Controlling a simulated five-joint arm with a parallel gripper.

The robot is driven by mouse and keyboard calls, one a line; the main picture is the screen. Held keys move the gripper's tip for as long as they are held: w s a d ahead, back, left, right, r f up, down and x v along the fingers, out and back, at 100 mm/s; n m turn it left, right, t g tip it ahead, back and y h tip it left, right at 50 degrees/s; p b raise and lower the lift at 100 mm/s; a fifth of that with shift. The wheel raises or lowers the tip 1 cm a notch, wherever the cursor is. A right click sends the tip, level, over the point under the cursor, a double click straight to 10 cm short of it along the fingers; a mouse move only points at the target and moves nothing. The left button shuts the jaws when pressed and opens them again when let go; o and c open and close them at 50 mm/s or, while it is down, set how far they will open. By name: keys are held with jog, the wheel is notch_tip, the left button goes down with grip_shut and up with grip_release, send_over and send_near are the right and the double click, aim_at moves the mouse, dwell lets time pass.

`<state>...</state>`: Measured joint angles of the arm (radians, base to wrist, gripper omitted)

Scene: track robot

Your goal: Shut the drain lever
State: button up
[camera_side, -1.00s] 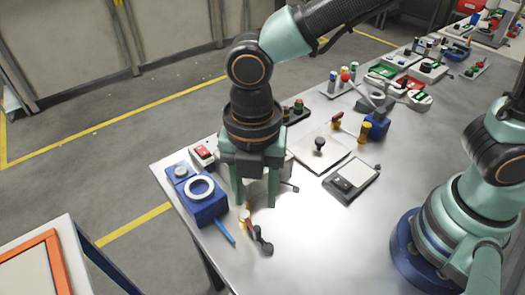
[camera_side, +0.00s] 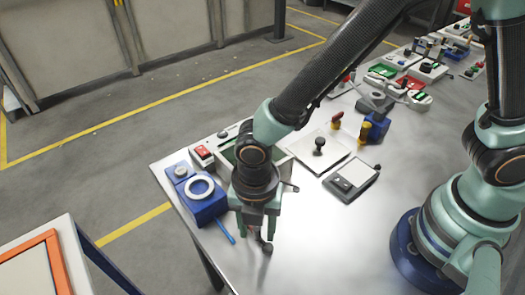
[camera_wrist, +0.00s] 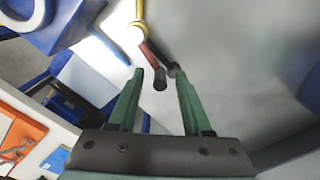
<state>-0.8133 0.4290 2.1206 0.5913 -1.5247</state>
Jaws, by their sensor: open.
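The drain lever is a red bar with a dark grip (camera_wrist: 159,82), next to a yellow pipe with a white collar (camera_wrist: 139,31) in the wrist view. A second dark rounded piece (camera_wrist: 174,68) lies just right of the grip, close to the right finger. My gripper (camera_wrist: 159,72) is open, and the dark grip appears between its two fingers; I cannot tell whether either finger touches it. In the side view my gripper (camera_side: 255,235) points down over the lever near the table's front edge. It hides most of the lever; only a dark knob (camera_side: 267,247) shows below.
A blue box with a white ring (camera_side: 202,188) stands left of my gripper, with a blue rod (camera_side: 225,231) beside it. A red switch (camera_side: 202,152) stands behind the box. A grey device (camera_side: 352,181) and a plate with a black knob (camera_side: 319,146) lie right. Bare table lies front right.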

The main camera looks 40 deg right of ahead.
jog(key=shift+c, duration=0.3)
grip_shut()
jog(key=m, duration=0.1)
jog(key=a+m, duration=0.1)
jog(key=m, duration=0.1)
jog(key=shift+w+a+m, duration=0.15)
jog(key=shift+a+m, duration=0.05)
jog(key=shift+m, duration=0.1)
jog(key=m, duration=0.1)
jog(key=w+a+m, duration=0.1)
jog(key=m, duration=0.2)
jog(key=shift+w+a+f, duration=0.1)
jog(key=shift+w+a, duration=0.05)
jog(key=shift+a, duration=0.2)
jog(key=m, duration=0.1)
jog(key=w+m, duration=0.1)
jog(key=m, duration=0.1)
jog(key=w+a+m, duration=0.1)
jog(key=shift+m, duration=0.4)
jog(key=shift+w+a+m, duration=0.1)
jog(key=shift+w+m, duration=0.3)
jog(key=shift+m, duration=0.5)
jog(key=shift+w+m, duration=0.35)
jog(key=shift+m, duration=0.55)
